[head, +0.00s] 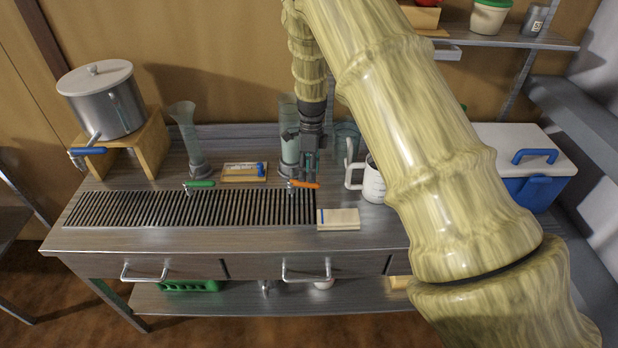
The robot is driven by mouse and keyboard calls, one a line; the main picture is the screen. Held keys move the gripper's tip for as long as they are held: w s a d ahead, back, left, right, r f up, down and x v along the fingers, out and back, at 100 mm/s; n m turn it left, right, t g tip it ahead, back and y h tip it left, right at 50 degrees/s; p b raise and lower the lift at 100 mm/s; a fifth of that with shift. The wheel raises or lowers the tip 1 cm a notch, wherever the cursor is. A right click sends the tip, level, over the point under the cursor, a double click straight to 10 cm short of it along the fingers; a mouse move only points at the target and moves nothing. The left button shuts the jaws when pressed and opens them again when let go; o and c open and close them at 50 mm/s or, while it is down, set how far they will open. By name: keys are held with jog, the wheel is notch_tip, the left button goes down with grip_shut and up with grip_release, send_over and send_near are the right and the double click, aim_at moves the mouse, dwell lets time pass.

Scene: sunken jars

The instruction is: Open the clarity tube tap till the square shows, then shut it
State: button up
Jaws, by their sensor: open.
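Two clear upright tubes with taps stand behind the slatted drain grate. The left tube (188,142) flares at the top and has a tap with a green handle (200,184). The right tube (288,150) has a tap with an orange handle (304,184) turned sideways to the right. I cannot tell from a label which is the clarity tube. My gripper (311,174) points down just above the orange handle, close to the right tube's front. Its jaws are open; whether they touch the handle cannot be told. No square is visible in either tube.
A steel pot (103,100) with a blue tap handle stands on a wooden stand at left. A white jug (368,182) stands close right of my gripper. A pale block (338,219) lies in front. A blue and white cooler (524,160) is at right. The drain grate (180,208) is clear.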

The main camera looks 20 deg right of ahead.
notch_tip(320, 180, up, 8)
jog(key=w, duration=0.1)
jog(key=shift+w+d+r, duration=0.2)
jog(key=shift+d+r, duration=0.05)
jog(key=shift+d, duration=0.2)
